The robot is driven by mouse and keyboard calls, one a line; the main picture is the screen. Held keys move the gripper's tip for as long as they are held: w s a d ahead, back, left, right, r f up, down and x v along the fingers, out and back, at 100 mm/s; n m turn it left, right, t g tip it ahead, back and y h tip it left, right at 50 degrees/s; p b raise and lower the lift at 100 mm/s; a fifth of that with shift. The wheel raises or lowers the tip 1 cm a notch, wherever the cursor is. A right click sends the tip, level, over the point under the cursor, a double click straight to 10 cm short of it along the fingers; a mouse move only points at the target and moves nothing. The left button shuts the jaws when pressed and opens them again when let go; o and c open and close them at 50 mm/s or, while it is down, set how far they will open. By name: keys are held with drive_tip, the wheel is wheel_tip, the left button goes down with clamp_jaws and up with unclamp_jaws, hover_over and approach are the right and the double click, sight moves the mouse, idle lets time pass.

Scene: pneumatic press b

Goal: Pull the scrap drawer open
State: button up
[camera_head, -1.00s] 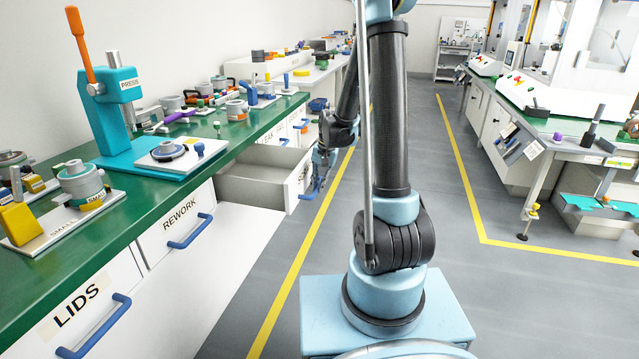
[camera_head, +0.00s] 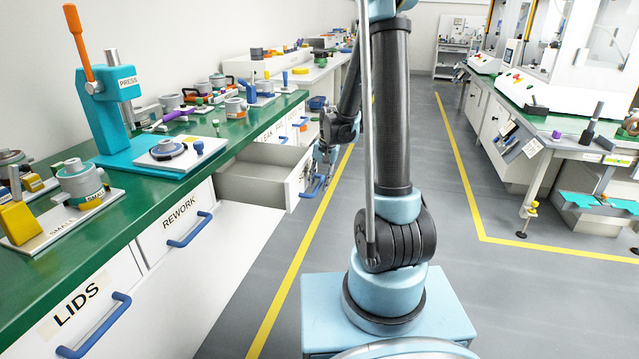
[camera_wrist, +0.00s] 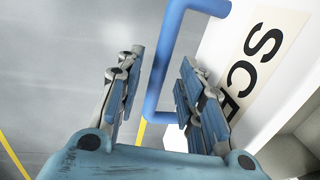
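The scrap drawer (camera_head: 262,192) is a pale box standing out from under the left workbench, with its inside showing. Its front carries a label (camera_wrist: 265,52) reading "SC" and part of another letter in the wrist view. The drawer's blue bar handle (camera_wrist: 161,75) runs between the two fingers of my gripper (camera_wrist: 160,75) in the wrist view. The fingers stand apart, with a gap visible between the left finger and the bar. In the head view my gripper (camera_head: 323,170) is small, beside the drawer front, and its contact with the handle cannot be made out.
Closed drawers marked REWORK (camera_head: 178,225) and LIDS (camera_head: 85,305) are nearer along the bench. The green benchtop (camera_head: 150,205) holds a press (camera_head: 105,110) and several fixtures. Grey floor with a yellow line (camera_head: 300,255) is clear to the right. Another bench (camera_head: 555,130) stands right.

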wheel_tip(320, 180, up, 11)
drive_tip(key=d, duration=0.2)
drive_tip(key=shift+s+r, duration=0.15)
drive_tip(key=shift+s, duration=0.1)
drive_tip(key=shift+s+d, duration=0.1)
drive_tip(key=shift+d, duration=0.05)
idle(0.3)
drive_tip(key=s+d+f+n, duration=0.1)
drive_tip(key=s+d, duration=0.2)
drive_tip(key=s, duration=0.7)
drive_tip(key=s+d+f+n+t+h, duration=0.1)
drive_tip(key=s+d, duration=0.2)
drive_tip(key=s, duration=0.7)
drive_tip(key=s+d+f+n+h, duration=0.1)
drive_tip(key=s+d, duration=0.3)
drive_tip(key=s, duration=0.6)
drive_tip(key=shift+s+n, duration=0.25)
drive_tip(key=shift+n, duration=0.25)
